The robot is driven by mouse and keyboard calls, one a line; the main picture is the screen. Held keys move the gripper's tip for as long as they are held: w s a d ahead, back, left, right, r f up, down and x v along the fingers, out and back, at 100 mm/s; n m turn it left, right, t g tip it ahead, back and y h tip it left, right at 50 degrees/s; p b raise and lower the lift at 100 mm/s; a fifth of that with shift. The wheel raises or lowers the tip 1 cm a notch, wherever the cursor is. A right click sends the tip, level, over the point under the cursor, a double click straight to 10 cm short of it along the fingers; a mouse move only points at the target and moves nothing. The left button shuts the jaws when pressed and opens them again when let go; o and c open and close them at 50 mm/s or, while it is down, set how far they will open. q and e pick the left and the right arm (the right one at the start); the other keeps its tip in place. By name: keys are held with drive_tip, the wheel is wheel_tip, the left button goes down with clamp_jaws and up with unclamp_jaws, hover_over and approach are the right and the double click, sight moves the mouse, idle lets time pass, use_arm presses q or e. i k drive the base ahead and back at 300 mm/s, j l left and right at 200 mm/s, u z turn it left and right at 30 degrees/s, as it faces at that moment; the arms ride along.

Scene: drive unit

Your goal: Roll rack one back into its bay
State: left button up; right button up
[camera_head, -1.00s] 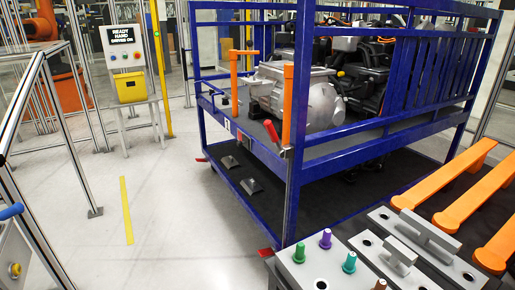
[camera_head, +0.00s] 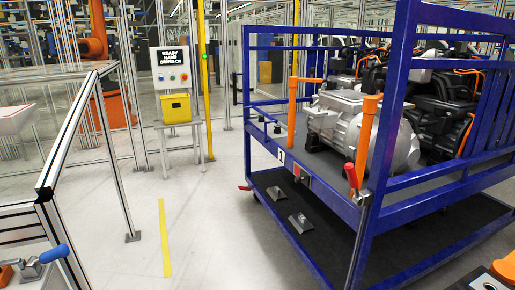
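A blue rack (camera_head: 350,211), with a small white label at its front edge that may read 1, stands on the right half of the head view. Its upper deck carries a silver drive unit (camera_head: 352,125) and dark units behind it. Two orange upright handles (camera_head: 367,135) rise from the near side. A red-tipped lever (camera_head: 351,177) is at the near corner. The dark lower shelf (camera_head: 430,235) holds two small grey blocks (camera_head: 301,221). The rack's right end is cut off by the frame. Neither of my grippers is in view, and no hand touches the visible rack.
A yellow tape line (camera_head: 165,237) runs along the pale floor left of the rack, with free floor around it. A control panel (camera_head: 172,68) reading "READY HAND DRIVES ON" stands behind. A metal-framed guard (camera_head: 75,135) and blue-handled clamp (camera_head: 54,253) are at left.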

sight(441, 134)
drive_tip(key=i+j, duration=0.25)
drive_tip(key=i, duration=0.3)
drive_tip(key=i+j+u, duration=0.15)
drive_tip(key=i, duration=0.4)
drive_tip(key=i+j, duration=0.25)
drive_tip(key=i, duration=0.35)
drive_tip(key=i+j+u, duration=0.1)
drive_tip(key=i, duration=0.45)
drive_tip(key=i+j, duration=0.15)
drive_tip(key=i, duration=0.4)
drive_tip(key=i+j+z, duration=0.1)
drive_tip(key=i, duration=0.45)
drive_tip(key=i+j, duration=0.2)
drive_tip(key=i, duration=0.3)
drive_tip(key=z, duration=0.05)
